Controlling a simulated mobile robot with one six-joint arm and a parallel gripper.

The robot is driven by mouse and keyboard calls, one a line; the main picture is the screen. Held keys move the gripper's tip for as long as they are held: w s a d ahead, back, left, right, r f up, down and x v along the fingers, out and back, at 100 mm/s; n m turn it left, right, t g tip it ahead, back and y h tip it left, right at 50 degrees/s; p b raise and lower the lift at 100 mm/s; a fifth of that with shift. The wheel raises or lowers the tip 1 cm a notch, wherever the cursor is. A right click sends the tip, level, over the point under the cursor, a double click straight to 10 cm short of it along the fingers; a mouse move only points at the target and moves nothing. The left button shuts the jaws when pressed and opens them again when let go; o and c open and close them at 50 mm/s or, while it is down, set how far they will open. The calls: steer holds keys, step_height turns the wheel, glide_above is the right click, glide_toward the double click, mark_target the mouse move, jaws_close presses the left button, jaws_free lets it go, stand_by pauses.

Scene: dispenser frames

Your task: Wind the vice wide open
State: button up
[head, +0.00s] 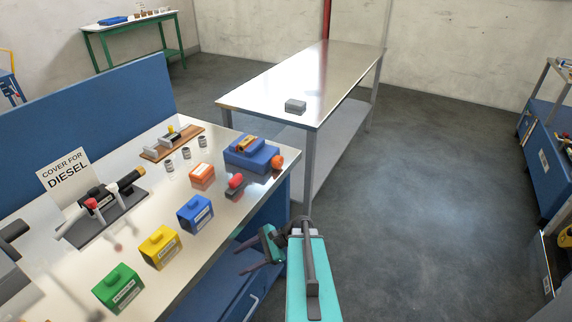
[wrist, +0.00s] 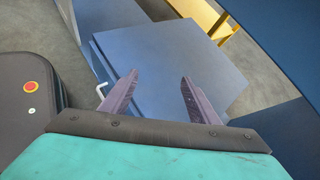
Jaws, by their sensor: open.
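A blue block-like device (head: 250,154) sits at the far right corner of the workbench. It looks like the vice. A brown and yellow piece lies in its top, and a round orange knob (head: 277,162) is on its right side. At this size I cannot tell how far its jaws stand apart. My gripper (head: 240,261) is open and empty, beside the bench's front edge, nearer to me than the device and apart from it. In the wrist view my gripper (wrist: 160,77) has its two fingers spread above blue cabinet panels, and the vice is not in that view.
The workbench (head: 139,215) carries green (head: 118,289), yellow (head: 160,248), blue (head: 195,214) and orange (head: 202,174) labelled boxes, a red-knobbed part (head: 235,184) and a diesel sign (head: 66,175). A metal table (head: 310,80) stands behind.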

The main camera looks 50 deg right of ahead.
steer(key=d+r+m+t, duration=0.3)
steer(key=d+r, duration=0.4)
steer(key=d, duration=0.2)
steer(key=m+t+h+p, duration=0.3)
steer(key=m+t+h, duration=0.2)
steer(key=m+t, duration=0.3)
glide_toward(281, 163)
steer(key=v, duration=0.6)
steer(key=shift+w+r, duration=0.1)
steer(key=shift+r, duration=0.3)
steer(key=shift+w, duration=0.15)
steer(key=shift+p+x, duration=1.85)
steer(key=shift+x, duration=4.95)
steer(key=shift+a+f, duration=0.1)
steer(key=shift+f, duration=0.1)
steer(key=c, duration=1)
